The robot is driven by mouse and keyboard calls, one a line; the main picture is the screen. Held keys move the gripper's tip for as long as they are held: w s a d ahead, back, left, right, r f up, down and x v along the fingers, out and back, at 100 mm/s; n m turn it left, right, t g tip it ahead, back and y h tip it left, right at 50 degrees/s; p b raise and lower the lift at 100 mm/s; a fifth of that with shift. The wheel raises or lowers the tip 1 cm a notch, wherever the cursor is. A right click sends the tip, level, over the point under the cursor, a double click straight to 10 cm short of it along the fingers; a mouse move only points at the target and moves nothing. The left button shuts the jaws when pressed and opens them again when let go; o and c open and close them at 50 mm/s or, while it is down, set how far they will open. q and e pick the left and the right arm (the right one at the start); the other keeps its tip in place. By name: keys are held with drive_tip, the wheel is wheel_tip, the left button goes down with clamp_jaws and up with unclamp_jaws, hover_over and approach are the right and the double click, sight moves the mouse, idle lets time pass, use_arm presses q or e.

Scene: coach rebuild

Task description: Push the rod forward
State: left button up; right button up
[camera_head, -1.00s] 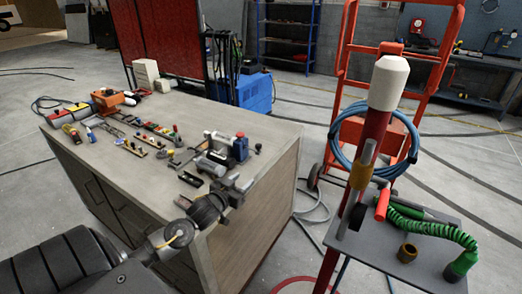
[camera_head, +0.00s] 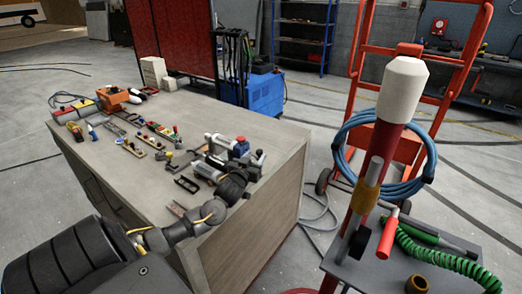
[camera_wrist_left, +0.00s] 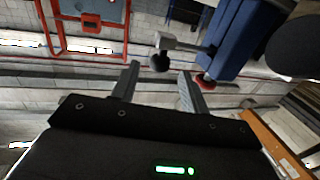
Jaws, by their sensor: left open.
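The rod (camera_wrist_left: 180,44) is a short grey bar with a black ball (camera_wrist_left: 160,62) on its end. It sticks out from a blue unit (camera_wrist_left: 238,38) that has a red knob (camera_wrist_left: 204,82). In the head view the blue unit (camera_head: 240,149) stands near the bench's right edge, with the black ball (camera_head: 259,154) on its right. My left gripper (camera_head: 252,170) is close in front of the unit. In the left wrist view its open fingers (camera_wrist_left: 159,70) frame the ball; whether they touch it I cannot tell. My right gripper is out of view.
The wooden bench (camera_head: 262,134) carries several small connectors and switches on its left half. A red post with a white cap (camera_head: 402,88) and a small grey table (camera_head: 360,272) stand to the right. A red hand truck (camera_head: 445,60) with blue hose is behind them.

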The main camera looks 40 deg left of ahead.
sight(258, 153)
use_arm(q)
drive_tip(key=x, duration=0.3)
drive_tip(key=shift+w+r+p, duration=0.15)
drive_tip(key=shift+w+p, duration=0.15)
drive_tip(key=shift+w, duration=0.05)
drive_tip(key=shift+w+a, duration=0.25)
drive_tip(key=shift+w, duration=0.15)
drive_tip(key=c, duration=0.5)
clamp_jaws()
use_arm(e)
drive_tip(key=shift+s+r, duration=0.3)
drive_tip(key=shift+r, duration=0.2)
